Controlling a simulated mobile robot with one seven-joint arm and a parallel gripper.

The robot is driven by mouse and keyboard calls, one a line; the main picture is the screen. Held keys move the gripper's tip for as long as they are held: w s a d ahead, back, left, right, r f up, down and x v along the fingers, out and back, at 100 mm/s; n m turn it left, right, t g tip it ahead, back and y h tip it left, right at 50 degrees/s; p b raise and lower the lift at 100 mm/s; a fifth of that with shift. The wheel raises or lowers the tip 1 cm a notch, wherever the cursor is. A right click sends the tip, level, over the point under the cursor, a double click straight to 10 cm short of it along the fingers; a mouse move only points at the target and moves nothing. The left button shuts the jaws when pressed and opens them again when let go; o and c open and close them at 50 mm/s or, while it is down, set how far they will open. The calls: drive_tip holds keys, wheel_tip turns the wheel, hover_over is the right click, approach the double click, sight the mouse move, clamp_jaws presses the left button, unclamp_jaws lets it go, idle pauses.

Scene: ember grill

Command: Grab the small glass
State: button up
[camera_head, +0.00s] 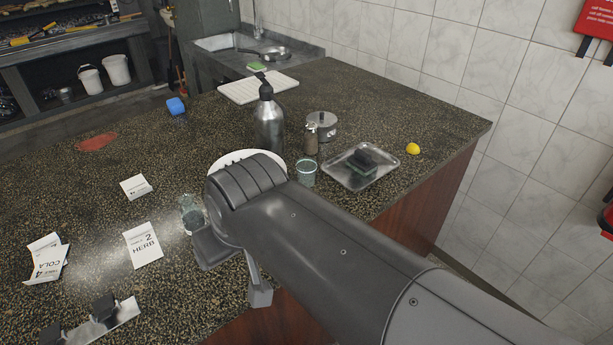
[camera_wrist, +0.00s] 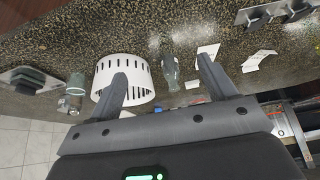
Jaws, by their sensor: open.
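A small greenish clear glass (camera_head: 306,174) stands upright on the speckled counter, right of the white round dish (camera_head: 235,157). It also appears at the left of the wrist view (camera_wrist: 76,84). A second clear glass piece (camera_head: 191,214) is just left of my gripper in the head view. In the wrist view this piece (camera_wrist: 170,66) looks bottle-shaped and lies in line with the gap between my fingers. My gripper (camera_wrist: 161,70) is open, with nothing visibly held. The white slotted dish (camera_wrist: 136,85) is partly behind its left finger.
A dark pump bottle (camera_head: 268,125), a shaker (camera_head: 311,139), a lidded pot (camera_head: 322,126) and a metal tray (camera_head: 350,178) stand around the small glass. A lemon (camera_head: 413,148) is farther right. Cards (camera_head: 142,244) lie at left.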

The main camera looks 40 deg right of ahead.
drive_tip(key=w+d+r+m+g+h, duration=0.1)
drive_tip(key=w+d+r+m+g, duration=0.15)
drive_tip(key=w+d, duration=0.55)
drive_tip(key=m+g+y, duration=0.1)
drive_tip(key=m+g, duration=0.2)
drive_tip(key=m, duration=0.4)
approach(307, 173)
drive_tip(key=w+d+f, duration=0.2)
drive_tip(key=shift+n, duration=0.25)
wheel_tip(307, 173, down, 5)
drive_tip(key=shift+f, duration=0.15)
drive_tip(key=shift+w+a+f, duration=0.1)
drive_tip(key=shift+f, duration=1.2)
drive_tip(key=shift+w+a+f, duration=0.1)
drive_tip(key=shift+f, duration=1.25)
drive_tip(key=shift+c, duration=0.4)
drive_tip(key=c, duration=1)
drive_tip(key=shift+r, duration=0.1)
